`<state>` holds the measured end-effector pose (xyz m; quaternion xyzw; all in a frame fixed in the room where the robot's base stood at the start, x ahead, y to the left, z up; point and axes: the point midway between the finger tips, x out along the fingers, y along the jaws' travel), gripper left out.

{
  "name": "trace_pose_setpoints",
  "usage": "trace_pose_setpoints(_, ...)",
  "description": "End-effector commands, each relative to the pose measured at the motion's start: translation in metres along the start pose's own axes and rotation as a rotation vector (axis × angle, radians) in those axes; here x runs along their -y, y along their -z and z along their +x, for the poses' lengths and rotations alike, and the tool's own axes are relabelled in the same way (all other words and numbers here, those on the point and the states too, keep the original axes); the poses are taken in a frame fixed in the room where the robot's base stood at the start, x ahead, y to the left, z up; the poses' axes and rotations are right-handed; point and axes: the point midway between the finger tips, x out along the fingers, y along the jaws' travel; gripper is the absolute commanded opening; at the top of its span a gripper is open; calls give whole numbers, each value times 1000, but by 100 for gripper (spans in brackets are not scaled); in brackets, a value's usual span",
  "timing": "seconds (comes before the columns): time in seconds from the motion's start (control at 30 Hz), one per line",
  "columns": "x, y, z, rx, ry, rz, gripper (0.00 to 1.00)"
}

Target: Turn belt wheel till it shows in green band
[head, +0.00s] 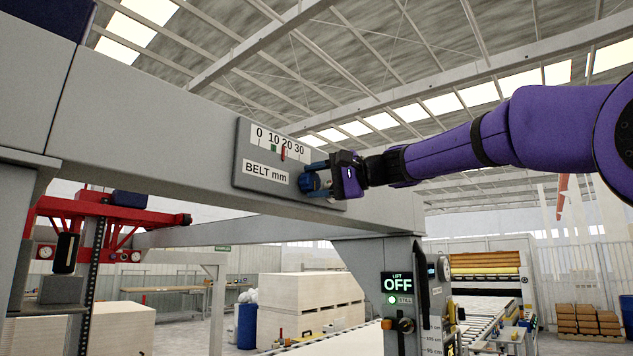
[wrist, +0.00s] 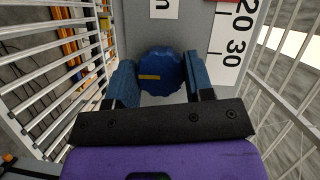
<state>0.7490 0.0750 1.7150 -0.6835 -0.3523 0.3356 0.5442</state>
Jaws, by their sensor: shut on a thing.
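The belt wheel (wrist: 158,72) is a blue scalloped knob with a yellow mark, on the gauge plate of the grey beam. My gripper (wrist: 160,85) has its two blue fingers on either side of the wheel and is shut on it. In the head view, my gripper (head: 318,182) partly hides the wheel. The belt scale (head: 278,143) reads 0 to 30 above a "BELT mm" label (head: 265,172). The green band (head: 273,148) lies near 10. The red pointer (head: 283,153) stands near 20, to the right of the band and apart from it.
A red suction frame (head: 110,215) hangs at left. Pale board stacks (head: 318,300) stand behind.

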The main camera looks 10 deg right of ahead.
Motion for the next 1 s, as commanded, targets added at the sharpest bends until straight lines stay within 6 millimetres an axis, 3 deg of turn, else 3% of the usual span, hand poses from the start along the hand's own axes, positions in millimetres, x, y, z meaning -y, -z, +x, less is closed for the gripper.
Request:
trace_pose_setpoints(0.6, -2, 0, 0, -1, 220, 536, 24)
trace_pose_setpoints(1.0, -2, 0, 0, -1, 324, 788, 24)
